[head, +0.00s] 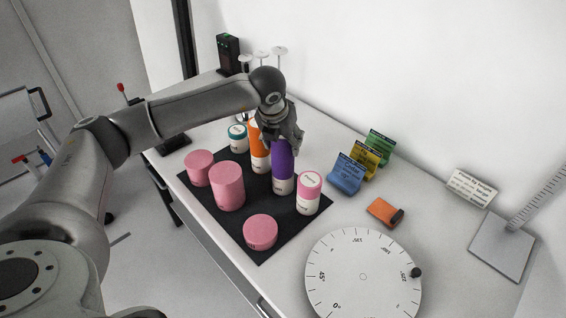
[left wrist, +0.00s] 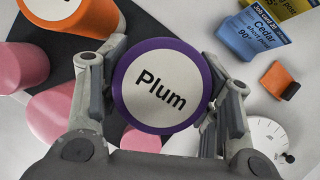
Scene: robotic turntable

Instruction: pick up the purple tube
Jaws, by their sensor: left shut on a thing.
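The purple tube (head: 283,160) stands upright on the black mat (head: 258,247), with a white lower band. My left gripper (head: 281,139) comes down over its top from above and is shut on it. In the left wrist view the tube's round white lid (left wrist: 161,87), marked "Plum" with a purple rim, lies between the two fingers of my left gripper (left wrist: 162,98). The finger tips are partly hidden beside the tube. My right gripper is in neither view.
An orange tube (head: 258,150) stands close behind at the left, and a pink-topped white jar (head: 308,191) at the right. Several pink cylinders (head: 227,187) share the mat. Coloured card stands (head: 347,174), an orange block (head: 382,212) and a round dial (head: 363,292) lie to the right.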

